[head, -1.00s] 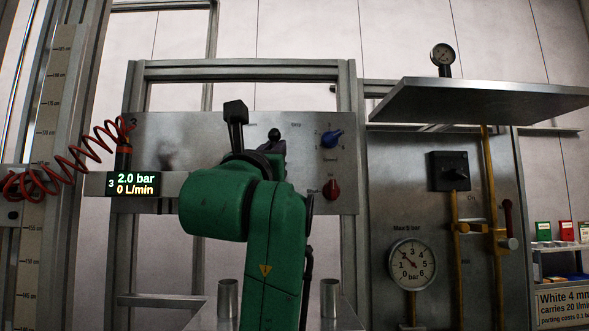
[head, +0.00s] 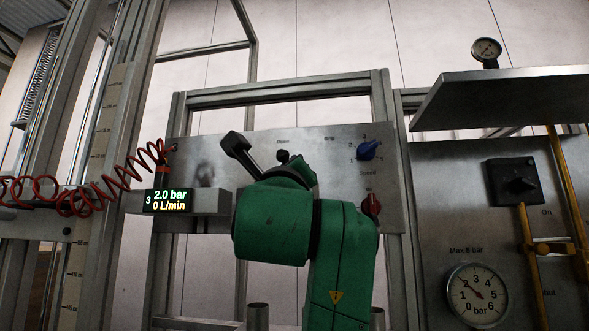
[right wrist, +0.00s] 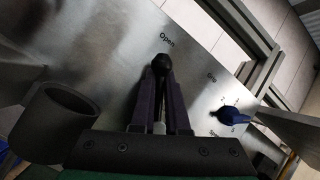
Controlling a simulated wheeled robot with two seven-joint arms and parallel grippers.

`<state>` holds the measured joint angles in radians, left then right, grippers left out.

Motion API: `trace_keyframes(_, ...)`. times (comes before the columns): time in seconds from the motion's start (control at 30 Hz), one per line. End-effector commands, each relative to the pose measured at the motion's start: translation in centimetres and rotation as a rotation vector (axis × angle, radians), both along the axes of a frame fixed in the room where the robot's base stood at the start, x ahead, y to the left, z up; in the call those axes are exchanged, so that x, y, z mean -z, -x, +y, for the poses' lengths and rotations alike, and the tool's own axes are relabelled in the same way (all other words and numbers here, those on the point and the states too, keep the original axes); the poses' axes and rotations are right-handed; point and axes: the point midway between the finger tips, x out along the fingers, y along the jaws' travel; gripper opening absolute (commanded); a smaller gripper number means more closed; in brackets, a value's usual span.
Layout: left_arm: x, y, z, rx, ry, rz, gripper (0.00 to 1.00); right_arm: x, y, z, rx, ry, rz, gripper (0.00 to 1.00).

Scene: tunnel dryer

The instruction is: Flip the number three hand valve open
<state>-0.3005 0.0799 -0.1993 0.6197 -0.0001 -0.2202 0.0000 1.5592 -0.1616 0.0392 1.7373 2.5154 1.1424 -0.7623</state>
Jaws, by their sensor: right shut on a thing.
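A black ball-topped lever (right wrist: 160,64), which I take as the hand valve, stands on the grey metal panel. In the head view its knob (head: 283,156) is directly below the "Open" label. In the right wrist view the two dark fingers of my right gripper (right wrist: 160,95) are shut on the lever, with the knob showing past their tips. In the head view my green right wrist hides the lever's base. A display (head: 168,201) marked 3 reads 2.0 bar and 0 L/min. My left gripper is not in view.
A blue selector knob (head: 367,150) and a red knob (head: 371,204) sit right of the lever. A coiled red hose (head: 100,195) hangs at left. Farther right are a black switch (head: 514,182), a gauge (head: 477,295) and a metal shelf (head: 515,95).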

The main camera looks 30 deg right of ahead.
Motion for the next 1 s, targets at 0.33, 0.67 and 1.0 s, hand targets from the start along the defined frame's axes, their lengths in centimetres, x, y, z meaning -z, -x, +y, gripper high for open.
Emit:
trace_keyframes(0.33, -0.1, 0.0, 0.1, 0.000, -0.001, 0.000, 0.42, -0.4, 0.2, 0.2, -0.002, 0.009, -0.008, 0.00)
trace_keyframes(0.67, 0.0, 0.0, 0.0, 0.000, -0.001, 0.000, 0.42, -0.1, 0.1, 0.1, -0.001, 0.004, -0.003, 0.42)
trace_keyframes(1.0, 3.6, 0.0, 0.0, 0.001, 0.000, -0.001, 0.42, 3.0, 3.5, 2.3, -0.005, 0.006, -0.008, 0.42)
